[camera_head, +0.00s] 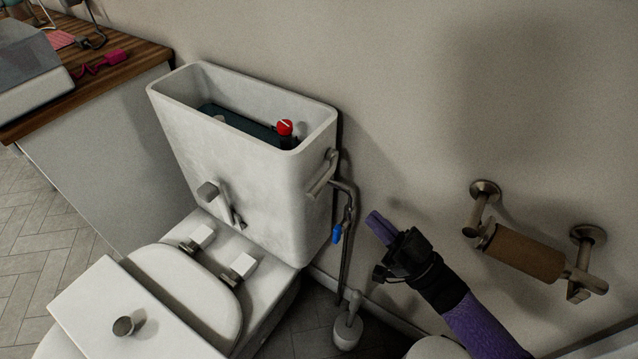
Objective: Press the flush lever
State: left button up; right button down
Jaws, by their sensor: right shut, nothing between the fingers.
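The white toilet tank (240,175) stands open at the top against the wall. A metal lever (221,203) sits on its front face and slants downward to the right. A second metal handle (322,174) is on the tank's right side; I cannot tell for certain which of the two is the flush lever. My right gripper (379,226) has purple fingers, shut and empty. It is right of the tank, apart from the tank and both metal parts. My left gripper is not in view.
A red knob (285,127) shows inside the tank. A white panel with a knob (130,318) lies over the toilet seat. A pipe with a blue valve (337,233) and a toilet brush (348,326) are between tank and gripper. A paper roll holder (525,252) is on the wall at right.

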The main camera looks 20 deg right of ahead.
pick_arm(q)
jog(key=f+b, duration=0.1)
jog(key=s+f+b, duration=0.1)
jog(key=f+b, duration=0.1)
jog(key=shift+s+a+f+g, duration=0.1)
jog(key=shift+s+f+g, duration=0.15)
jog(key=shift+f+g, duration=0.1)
pick_arm(e)
jog(key=w+a+r+n+y, duration=0.1)
jog(key=w+a+r+y, duration=0.1)
jog(key=w+a, duration=0.4)
jog(key=shift+w+r+g, duration=0.3)
jog(key=shift+w+g, duration=0.1)
jog(key=shift+w, duration=0.25)
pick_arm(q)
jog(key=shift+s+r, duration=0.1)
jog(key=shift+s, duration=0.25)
pick_arm(e)
jog(key=shift+n, duration=0.3)
pick_arm(q)
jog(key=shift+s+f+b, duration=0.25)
jog(key=shift+b, duration=0.3)
pick_arm(e)
jog(key=shift+f+n+y, duration=0.3)
jog(key=shift+n+y, duration=0.1)
jog(key=shift+n, duration=0.2)
